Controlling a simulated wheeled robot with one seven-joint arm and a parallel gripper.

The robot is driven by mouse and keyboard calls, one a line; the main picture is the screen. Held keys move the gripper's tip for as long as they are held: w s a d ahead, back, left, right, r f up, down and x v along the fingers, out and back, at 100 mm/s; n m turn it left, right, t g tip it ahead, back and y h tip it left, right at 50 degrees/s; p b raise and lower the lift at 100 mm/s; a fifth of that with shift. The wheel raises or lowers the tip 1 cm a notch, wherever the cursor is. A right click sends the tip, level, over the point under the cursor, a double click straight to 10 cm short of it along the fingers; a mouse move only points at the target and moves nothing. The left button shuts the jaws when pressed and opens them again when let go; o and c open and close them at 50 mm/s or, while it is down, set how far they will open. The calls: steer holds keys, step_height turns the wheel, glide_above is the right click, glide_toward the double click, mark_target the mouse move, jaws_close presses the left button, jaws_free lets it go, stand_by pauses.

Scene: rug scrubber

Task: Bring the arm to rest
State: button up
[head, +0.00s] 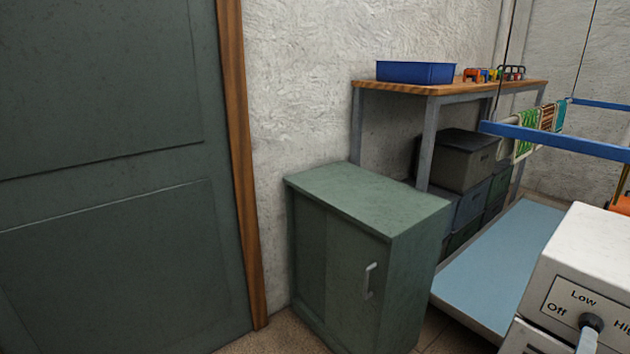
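My gripper is not in view in the head picture, and no part of my arm can be made out for sure. A white machine (592,252) stands at the lower right, cut off by the picture edge. Its front panel has a dark knob (590,325) and the words Off, Low and a cut-off third label. I cannot tell clearly which label the knob points to.
A green cabinet (345,215) with a closed door stands by the wall, right of a large green door (100,150). Behind it, a workbench (385,86) holds a blue tray (415,72). A blue rack (560,140) hangs over a light blue platform (500,265).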

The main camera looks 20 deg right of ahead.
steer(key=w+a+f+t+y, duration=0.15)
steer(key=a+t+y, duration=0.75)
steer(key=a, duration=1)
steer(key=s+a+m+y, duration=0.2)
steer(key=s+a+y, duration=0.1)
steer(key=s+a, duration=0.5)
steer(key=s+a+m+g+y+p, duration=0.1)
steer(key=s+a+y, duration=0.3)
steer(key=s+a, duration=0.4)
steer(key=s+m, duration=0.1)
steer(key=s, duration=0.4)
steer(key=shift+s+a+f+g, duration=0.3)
